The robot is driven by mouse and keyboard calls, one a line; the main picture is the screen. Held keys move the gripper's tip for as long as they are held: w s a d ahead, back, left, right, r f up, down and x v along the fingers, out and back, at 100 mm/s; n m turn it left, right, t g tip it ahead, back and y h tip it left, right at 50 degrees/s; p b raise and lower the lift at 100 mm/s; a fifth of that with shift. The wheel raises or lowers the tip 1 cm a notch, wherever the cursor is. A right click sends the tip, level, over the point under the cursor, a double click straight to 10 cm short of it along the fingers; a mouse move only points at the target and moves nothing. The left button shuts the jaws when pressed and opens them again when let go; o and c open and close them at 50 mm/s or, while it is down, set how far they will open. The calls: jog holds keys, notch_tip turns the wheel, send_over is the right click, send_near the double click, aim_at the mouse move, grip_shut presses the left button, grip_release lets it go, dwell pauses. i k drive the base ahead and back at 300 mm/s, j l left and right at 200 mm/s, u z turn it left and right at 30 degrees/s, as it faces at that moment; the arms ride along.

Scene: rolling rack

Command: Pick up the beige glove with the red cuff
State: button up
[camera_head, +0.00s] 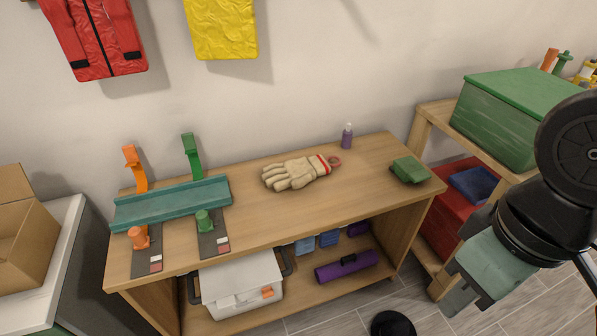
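The beige glove (291,174) with a red cuff lies on the wooden bench top, right of its middle. Its fingers point left and its cuff is on the right, with a small reddish ring-shaped part at the cuff end. My gripper (463,297) is at the lower right of the view, in front of the bench and well apart from the glove. Only part of the gripper shows, and its fingers point down and left. Whether it is open or shut is unclear.
On the wooden bench (262,220) are a teal tray (170,204) on orange and green stands at left, a purple bottle (347,137) behind and a green pouch (409,169) at right. A shelf with a green box (500,130) stands at right. The bench front is clear.

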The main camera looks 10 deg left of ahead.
aim_at(294, 174)
jog(key=i+u, duration=0.45)
jog(key=i, duration=0.25)
jog(key=i+j+u, duration=0.1)
jog(key=u, duration=0.25)
jog(key=i+j+u, duration=0.1)
jog(key=u, duration=0.3)
jog(key=i+u, duration=0.35)
jog(key=k, duration=0.1)
